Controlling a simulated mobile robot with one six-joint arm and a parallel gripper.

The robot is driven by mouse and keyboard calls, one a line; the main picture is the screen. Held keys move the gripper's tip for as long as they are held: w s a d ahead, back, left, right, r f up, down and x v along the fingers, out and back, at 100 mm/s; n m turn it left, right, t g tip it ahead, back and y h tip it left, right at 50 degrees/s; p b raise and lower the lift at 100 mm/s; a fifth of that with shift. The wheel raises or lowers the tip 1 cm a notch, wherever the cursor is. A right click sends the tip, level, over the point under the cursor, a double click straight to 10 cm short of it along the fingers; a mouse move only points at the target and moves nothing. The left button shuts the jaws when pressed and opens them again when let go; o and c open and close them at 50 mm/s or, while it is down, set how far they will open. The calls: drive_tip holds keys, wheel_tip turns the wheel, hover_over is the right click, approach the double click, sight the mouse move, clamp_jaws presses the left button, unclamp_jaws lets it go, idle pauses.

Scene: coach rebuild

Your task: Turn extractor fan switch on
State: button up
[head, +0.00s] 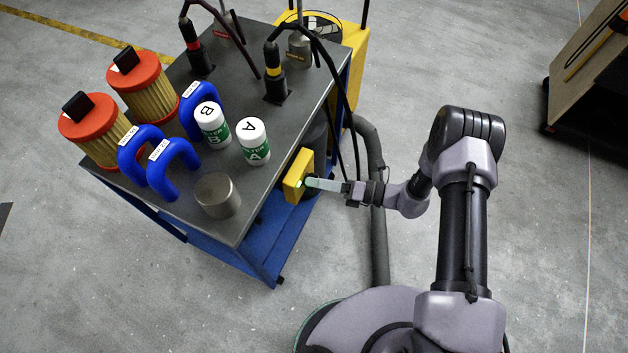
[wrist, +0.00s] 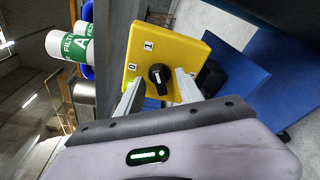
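The extractor fan switch is a yellow box (head: 298,172) on the side of the grey-topped cart; it also shows in the wrist view (wrist: 200,50). A black rotary knob (wrist: 160,78) sits on its face, with labels "0" (wrist: 132,67) and "1" (wrist: 149,46) beside it. I cannot tell for sure which label the knob points to. My gripper (head: 312,183) reaches the box from the right. In the wrist view its two fingers (wrist: 158,92) are apart, one on each side of the knob. Contact with the knob is not clear. A small green glow shows near the left fingertip.
The cart top (head: 240,190) holds a metal cylinder (head: 218,195), white-and-green filter bottles A (head: 254,142) and B (head: 212,125), blue hoses (head: 172,168) and red-capped filters (head: 95,127). A thick grey hose (head: 378,240) runs down behind my gripper. Open floor lies to the right.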

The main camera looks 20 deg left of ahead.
drive_tip(key=shift+d, duration=0.1)
drive_tip(key=d, duration=0.8)
drive_tip(key=shift+s+d+b, duration=0.3)
drive_tip(key=shift+d, duration=0.1)
